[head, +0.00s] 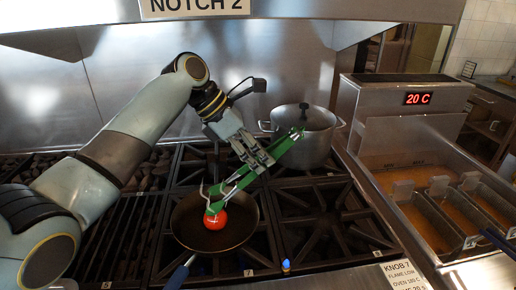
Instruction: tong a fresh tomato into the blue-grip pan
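The blue-grip pan (238,238) is a dark round pan on the front burner. Its blue handle (179,275) points toward the front left. A red tomato (215,219) shows over the inside of the pan, at the lower tips of the green tongs (242,178). I cannot tell whether it rests on the pan's bottom or hangs just above it, nor whether the tips still press on it. My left gripper (256,160) is shut on the tongs, above and to the right of the pan, with the tongs slanting down to the left. My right gripper is out of view.
A lidded steel pot (304,140) stands on the back burner, close behind the tongs. A fryer (430,190) with several baskets and a "20 C" display is at the right. The front right burner grate (335,225) is bare. A steel hood edge runs along the top.

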